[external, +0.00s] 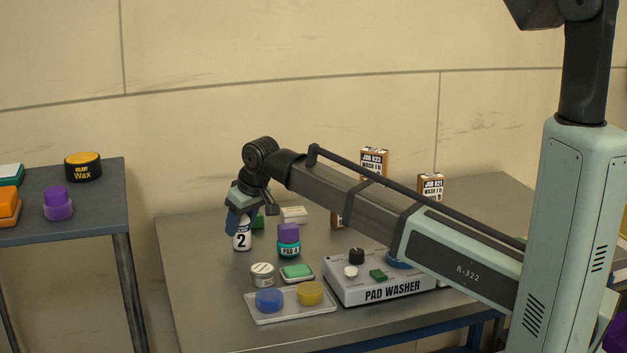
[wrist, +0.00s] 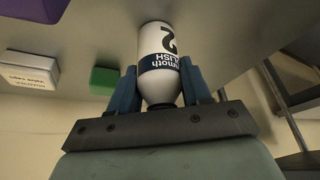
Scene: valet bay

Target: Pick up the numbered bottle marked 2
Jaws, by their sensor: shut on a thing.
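The bottle marked 2 (external: 242,238) is white with a black number. It stands near the left side of the grey table (external: 205,300) in the external view; I cannot tell whether its base touches the top. In the wrist view the bottle (wrist: 160,62) shows a large 2 and a dark blue label band. My gripper (external: 239,220) is above the bottle and shut on its upper part. In the wrist view my gripper's blue fingers (wrist: 161,90) are on both sides of it.
A purple-capped teal bottle (external: 289,243) stands right of the bottle. A green block (wrist: 104,80) and a white box (external: 294,215) are behind. A tin (external: 262,275), a pad tray (external: 275,316) and the pad washer (external: 380,287) are in front. A side table (external: 110,190) is at left.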

